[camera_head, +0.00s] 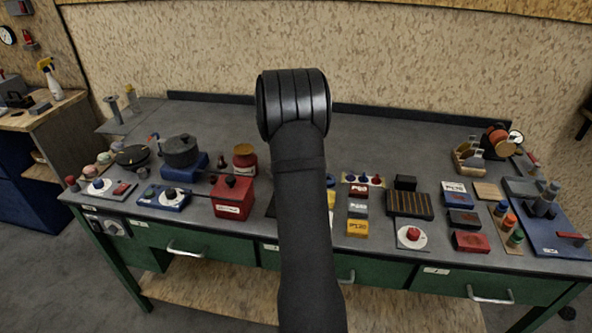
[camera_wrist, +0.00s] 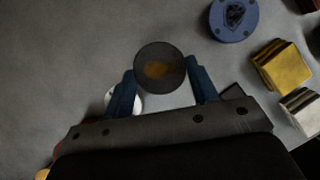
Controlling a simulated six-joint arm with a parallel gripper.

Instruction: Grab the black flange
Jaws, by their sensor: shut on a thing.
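In the wrist view a round, dark disc-shaped piece (camera_wrist: 160,68), with a brownish patch in its middle, sits between the two blue fingers of my gripper (camera_wrist: 160,84). It looks like the black flange, seen face on. My gripper is shut on it, one finger at each side. How high it is above the grey surface is hard to tell. In the head view my black arm rises over the middle of the workbench (camera_head: 380,140) and hides the gripper and the held piece.
In the wrist view a blue round part (camera_wrist: 234,36) lies at upper right, with a yellow block (camera_wrist: 283,66) and a silver block (camera_wrist: 301,108) at right. In the head view a red box (camera_head: 233,197) stands left of my arm. The bench's back half is mostly clear.

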